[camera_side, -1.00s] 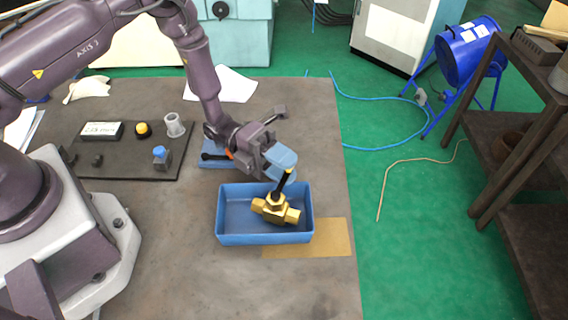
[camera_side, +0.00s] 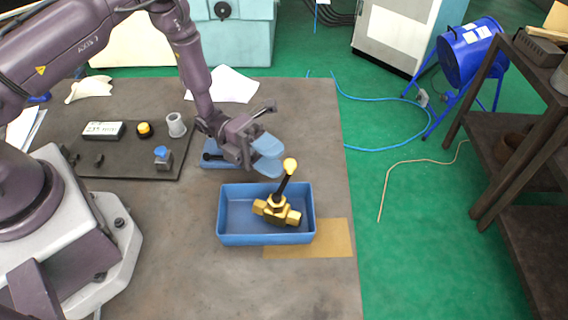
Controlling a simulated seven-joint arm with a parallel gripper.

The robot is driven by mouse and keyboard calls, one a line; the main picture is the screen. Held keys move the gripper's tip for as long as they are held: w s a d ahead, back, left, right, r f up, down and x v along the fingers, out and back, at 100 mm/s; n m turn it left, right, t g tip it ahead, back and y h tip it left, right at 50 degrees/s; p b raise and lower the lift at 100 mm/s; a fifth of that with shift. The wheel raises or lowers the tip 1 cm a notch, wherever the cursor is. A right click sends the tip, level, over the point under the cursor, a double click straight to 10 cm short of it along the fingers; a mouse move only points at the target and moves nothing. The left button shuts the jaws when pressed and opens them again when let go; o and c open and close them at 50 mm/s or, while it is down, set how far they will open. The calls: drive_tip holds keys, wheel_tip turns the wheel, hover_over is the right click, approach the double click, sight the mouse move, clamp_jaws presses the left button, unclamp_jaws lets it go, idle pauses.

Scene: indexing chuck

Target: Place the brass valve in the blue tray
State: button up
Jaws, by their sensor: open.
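The brass valve (camera_side: 279,212) is in the blue tray (camera_side: 234,239), toward its right side. Its black handle with a yellow knob points up and stands above the tray rim. The valve's underside is hidden, so I cannot tell exactly how it rests on the tray floor. My gripper (camera_side: 271,158) is open and empty.
A tan mat (camera_side: 333,239) lies under the tray's right side. A dark panel (camera_side: 120,160) with a yellow button and several fittings lies at the left. The table front is clear.

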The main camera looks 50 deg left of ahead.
drive_tip(key=w+a+r+n+t+y, duration=0.3)
drive_tip(key=r+n+y, duration=0.2)
drive_tip(key=r, duration=0.3)
drive_tip(key=w+a+r+n+t+y, duration=0.25)
drive_tip(key=r+n+y, duration=0.2)
drive_tip(key=r, duration=0.25)
drive_tip(key=w+a+r+n+t+y, duration=0.3)
drive_tip(key=a+r+n+t+y, duration=0.15)
drive_tip(key=r, duration=0.35)
drive_tip(key=s+a+r+n+g+y, duration=0.2)
drive_tip(key=s+a+r+n+y, duration=0.1)
drive_tip(key=s+n, duration=0.4)
drive_tip(key=s+a+r+n+g+y, duration=0.2)
drive_tip(key=s+r+n+y, duration=0.15)
drive_tip(key=s+n, duration=0.4)
drive_tip(key=s+d+f+n+g+h, duration=0.1)
drive_tip(key=s+d+n+g+h, duration=0.1)
drive_tip(key=s+n, duration=0.4)
drive_tip(key=s+g, duration=0.1)
drive_tip(key=s, duration=0.4)
drive_tip(key=shift+s+d+h, duration=0.2)
drive_tip(key=shift+s+h, duration=0.05)
drive_tip(key=shift+h, duration=0.1)
